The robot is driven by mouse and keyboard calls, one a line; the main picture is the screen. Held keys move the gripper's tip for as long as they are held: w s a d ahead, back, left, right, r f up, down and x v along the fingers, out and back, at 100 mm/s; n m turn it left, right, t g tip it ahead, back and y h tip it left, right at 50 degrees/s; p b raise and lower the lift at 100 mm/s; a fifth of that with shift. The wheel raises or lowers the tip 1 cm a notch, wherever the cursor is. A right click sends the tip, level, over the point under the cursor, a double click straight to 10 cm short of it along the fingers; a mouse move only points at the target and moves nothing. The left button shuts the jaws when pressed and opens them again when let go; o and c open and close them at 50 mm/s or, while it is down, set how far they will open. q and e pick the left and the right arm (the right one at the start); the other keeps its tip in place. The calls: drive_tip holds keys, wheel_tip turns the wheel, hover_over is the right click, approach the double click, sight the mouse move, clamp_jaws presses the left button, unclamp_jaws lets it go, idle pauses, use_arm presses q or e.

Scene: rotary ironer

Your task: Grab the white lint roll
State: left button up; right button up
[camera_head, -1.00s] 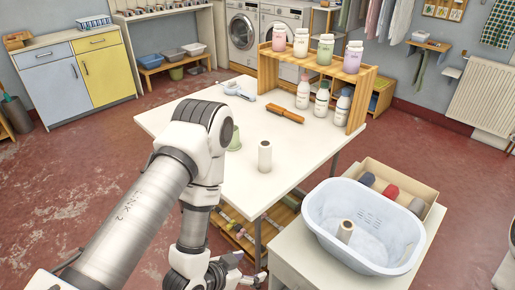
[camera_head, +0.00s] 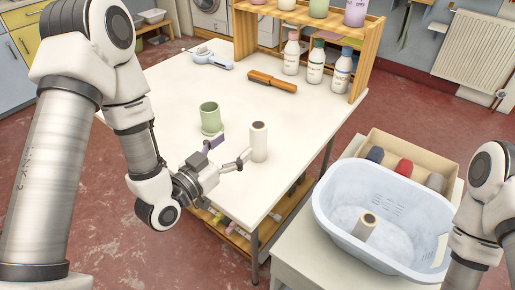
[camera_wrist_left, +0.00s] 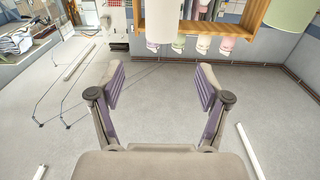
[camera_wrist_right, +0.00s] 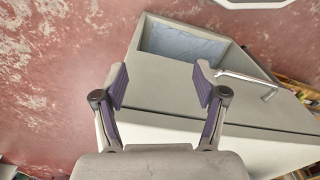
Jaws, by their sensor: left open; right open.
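The white lint roll (camera_head: 259,142) stands upright on the white table near its front right edge. It also shows as a pale cylinder at the top middle of the left wrist view (camera_wrist_left: 165,24). My left gripper (camera_head: 235,151) is open and empty, just left of the roll, with its fingers towards it and apart from it. A second, similar roll (camera_head: 365,226) stands in the pale blue basket (camera_head: 330,208). My right gripper (camera_wrist_right: 160,88) is open and empty in the right wrist view; the head view shows only part of that arm.
A green mug (camera_head: 210,116) stands left of the roll, close behind my left gripper. A brown-handled brush (camera_head: 272,82), a pale blue tool (camera_head: 206,58) and several bottles (camera_head: 316,62) are farther back. A box (camera_head: 392,150) holds coloured rolls behind the basket. The table's middle is clear.

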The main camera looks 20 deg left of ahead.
sight(253, 130)
use_arm(q)
drive_tip(key=w+b, duration=0.1)
drive_tip(key=w+f+b, duration=0.1)
drive_tip(key=b, duration=0.1)
drive_tip(key=shift+w+d+f, duration=0.25)
drive_tip(key=shift+w+d, duration=0.05)
drive_tip(key=shift+w, duration=0.1)
drive_tip(key=x, duration=0.5)
drive_tip(key=r+x, duration=0.1)
drive_tip(key=x, duration=0.1)
drive_tip(key=shift+w+d, duration=0.25)
drive_tip(key=shift+w, duration=0.05)
drive_tip(key=shift+a, duration=0.1)
use_arm(e)
wheel_tip(253, 130, down, 5)
drive_tip(key=shift+w+r, duration=0.1)
drive_tip(key=shift+r, duration=0.1)
use_arm(q)
clamp_jaws()
